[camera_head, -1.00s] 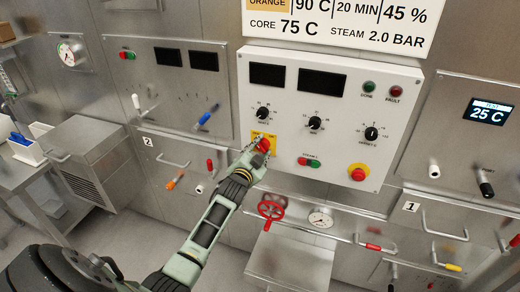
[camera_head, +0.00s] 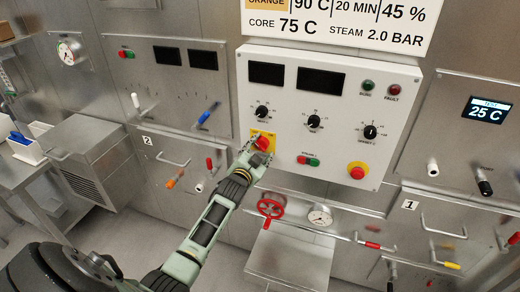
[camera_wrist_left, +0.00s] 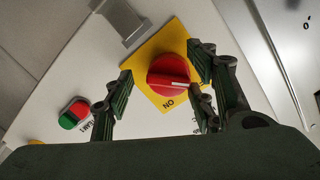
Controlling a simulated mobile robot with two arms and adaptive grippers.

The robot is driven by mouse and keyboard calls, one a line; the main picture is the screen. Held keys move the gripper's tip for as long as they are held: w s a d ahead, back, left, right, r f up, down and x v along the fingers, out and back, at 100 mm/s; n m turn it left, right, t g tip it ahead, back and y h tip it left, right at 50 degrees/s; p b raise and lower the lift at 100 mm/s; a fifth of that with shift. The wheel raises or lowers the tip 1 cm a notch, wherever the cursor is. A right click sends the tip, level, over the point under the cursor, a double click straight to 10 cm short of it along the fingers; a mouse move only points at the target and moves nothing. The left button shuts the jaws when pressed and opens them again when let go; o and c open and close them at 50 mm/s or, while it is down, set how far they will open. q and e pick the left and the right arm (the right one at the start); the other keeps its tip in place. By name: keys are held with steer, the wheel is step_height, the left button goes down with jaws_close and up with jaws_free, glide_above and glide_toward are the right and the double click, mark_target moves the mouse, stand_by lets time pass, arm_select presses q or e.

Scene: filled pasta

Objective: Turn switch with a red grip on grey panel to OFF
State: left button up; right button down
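The switch with the red grip (camera_head: 262,143) sits on a yellow plate at the lower left of the pale grey panel (camera_head: 330,165). In the left wrist view the round red grip (camera_wrist_left: 168,75) has a white mark pointing right in the picture. The word ON is printed on the yellow plate (camera_wrist_left: 150,95) just below the grip. My left gripper (camera_head: 252,156) is at the switch. Its fingers are spread on both sides of the grip in the left wrist view (camera_wrist_left: 160,78), with a visible gap on the left side; contact on the right is unclear. My right gripper is out of view.
A green and red push-button pair (camera_head: 308,161) and a red emergency button (camera_head: 357,172) are on the same panel. A red handwheel (camera_head: 270,208) lies below. A metal handle (camera_wrist_left: 125,22) is close to the plate in the left wrist view.

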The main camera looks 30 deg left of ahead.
arm_select(q)
steer(key=shift+a, duration=0.2)
steer(key=v, duration=1.2)
steer(key=shift+d, duration=0.1)
